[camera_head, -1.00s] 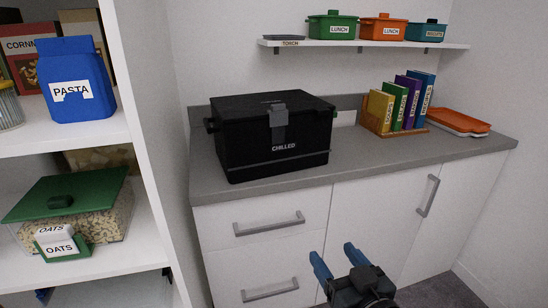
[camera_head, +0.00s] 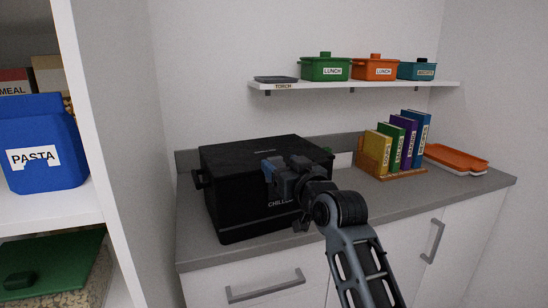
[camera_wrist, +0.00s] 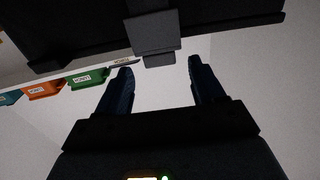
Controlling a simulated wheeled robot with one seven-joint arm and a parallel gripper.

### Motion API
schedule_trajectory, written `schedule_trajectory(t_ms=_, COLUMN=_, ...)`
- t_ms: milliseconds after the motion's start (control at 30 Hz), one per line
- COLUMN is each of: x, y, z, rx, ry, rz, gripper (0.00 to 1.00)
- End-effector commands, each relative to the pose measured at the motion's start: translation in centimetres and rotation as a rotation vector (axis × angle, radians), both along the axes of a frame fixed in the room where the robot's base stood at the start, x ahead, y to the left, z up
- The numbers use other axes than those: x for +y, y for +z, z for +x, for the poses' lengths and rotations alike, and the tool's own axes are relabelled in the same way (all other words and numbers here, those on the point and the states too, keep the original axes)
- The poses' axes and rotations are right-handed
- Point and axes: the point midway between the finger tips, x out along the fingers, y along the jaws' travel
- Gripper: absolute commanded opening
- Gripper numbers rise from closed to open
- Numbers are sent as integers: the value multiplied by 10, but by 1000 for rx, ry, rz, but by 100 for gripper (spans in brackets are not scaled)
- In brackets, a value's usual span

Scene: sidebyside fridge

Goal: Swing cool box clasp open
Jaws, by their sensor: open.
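The black cool box (camera_head: 240,211) stands on the grey counter, labelled "CHILLED", its lid down. My gripper (camera_head: 272,172) is at the box's front in the head view and hides the clasp there. In the wrist view, which is upside down, the grey clasp (camera_wrist: 154,32) hangs on the front of the dark box (camera_wrist: 70,22). My gripper (camera_wrist: 160,68) is open and empty in that view, its two blue fingers pointing at the clasp, one to each side of it. I cannot tell whether the fingertips touch anything.
A wall shelf (camera_head: 350,86) above holds lunch tubs and a torch. Books in a wooden rack (camera_head: 392,173) and an orange tray (camera_head: 455,158) stand to the right. A white shelf unit with a blue pasta pack (camera_head: 42,145) is at the left.

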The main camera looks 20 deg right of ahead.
Motion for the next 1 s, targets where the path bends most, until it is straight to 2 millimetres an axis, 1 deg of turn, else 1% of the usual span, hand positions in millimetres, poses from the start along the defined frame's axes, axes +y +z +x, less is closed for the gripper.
schedule_trajectory(t_ms=33, x=1, y=2, z=9, rx=0, ry=1, rz=0, gripper=68)
schedule_trajectory(t_ms=100, x=3, y=1, z=20, rx=1, ry=1, rz=0, gripper=68)
schedule_trajectory(t_ms=300, x=4, y=1, z=41, rx=-1, ry=1, rz=0, gripper=68)
schedule_trajectory(t_ms=433, x=5, y=0, z=46, rx=-1, ry=0, rz=0, gripper=68)
schedule_trajectory(t_ms=700, x=5, y=0, z=47, rx=0, ry=0, rz=0, gripper=67)
schedule_trajectory(t_ms=1000, x=5, y=-1, z=46, rx=0, ry=0, rz=0, gripper=38)
